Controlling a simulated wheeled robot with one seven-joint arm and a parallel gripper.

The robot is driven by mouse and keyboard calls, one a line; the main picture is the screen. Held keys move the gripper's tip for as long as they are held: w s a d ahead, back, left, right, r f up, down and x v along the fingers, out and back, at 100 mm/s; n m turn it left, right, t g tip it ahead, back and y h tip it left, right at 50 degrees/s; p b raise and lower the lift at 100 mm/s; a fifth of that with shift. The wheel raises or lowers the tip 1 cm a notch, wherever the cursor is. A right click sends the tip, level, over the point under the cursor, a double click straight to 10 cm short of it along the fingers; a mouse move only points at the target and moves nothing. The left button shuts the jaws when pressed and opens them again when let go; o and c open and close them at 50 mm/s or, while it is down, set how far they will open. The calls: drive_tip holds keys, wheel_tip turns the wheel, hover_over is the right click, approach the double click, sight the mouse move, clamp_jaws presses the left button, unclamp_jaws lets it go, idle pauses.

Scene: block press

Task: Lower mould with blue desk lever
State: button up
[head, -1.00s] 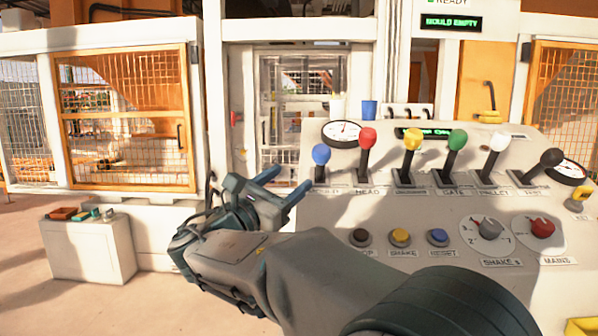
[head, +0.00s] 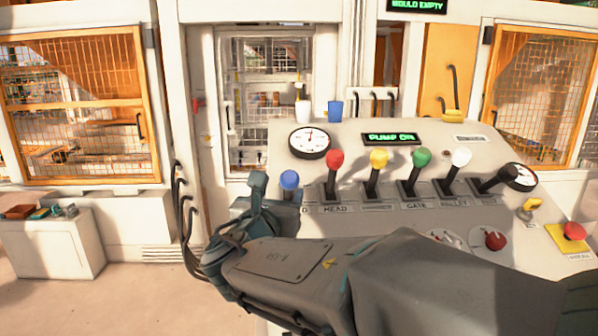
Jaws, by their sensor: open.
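The blue-knobbed lever (head: 289,180) stands at the left end of the lever row on the sloping desk. Its knob shows clear, but its lower shaft and base are partly covered by my arm. My gripper (head: 264,192) is open just left of the blue knob, with one dark finger upright beside it. The other finger is hard to make out, and nothing shows held. I cannot tell whether the gripper touches the lever. The press (head: 268,75) stands behind the desk; the mould itself cannot be made out.
Red (head: 334,158), yellow (head: 379,157), green (head: 421,158), white and black levers stand to the right. A gauge (head: 310,141), a white cup (head: 302,113) and a blue cup (head: 335,111) are behind. Displays read "PUMP ON" and "MOULD EMPTY". My arm covers the desk's lower left.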

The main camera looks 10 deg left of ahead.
sight(292, 176)
drive_tip(key=w+p, duration=0.1)
drive_tip(key=w, duration=0.4)
drive_tip(key=w+p, duration=0.1)
drive_tip(key=w, duration=0.4)
drive_tip(key=shift+w+d, duration=0.2)
drive_tip(key=shift+w, duration=0.15)
